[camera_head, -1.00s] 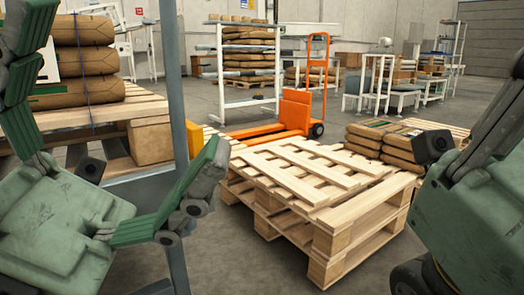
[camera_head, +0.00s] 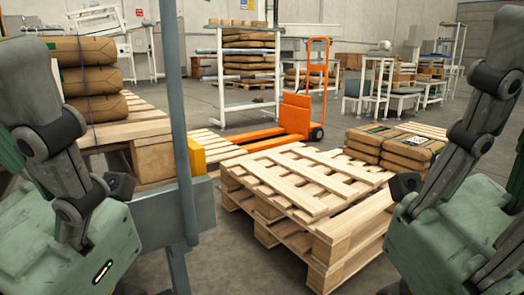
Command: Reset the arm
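My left gripper (camera_head: 62,165) is at the left edge, with its green palm low and its dark-jointed finger links reaching up in front of the left sacks. My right gripper (camera_head: 468,150) is at the right edge, with similar links reaching up beside the small sack stack. The fingertips of both are cut off or hidden, so their opening cannot be told. I see nothing held in either. Both are apart from the bare wooden pallets (camera_head: 295,185) stacked between them.
A grey post (camera_head: 175,110) with a metal plate stands close to my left gripper. Brown sacks (camera_head: 85,80) lie on a pallet at left, and more sacks (camera_head: 405,148) lie at right. An orange pallet jack (camera_head: 298,112) stands behind the bare pallets. Open floor lies beyond.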

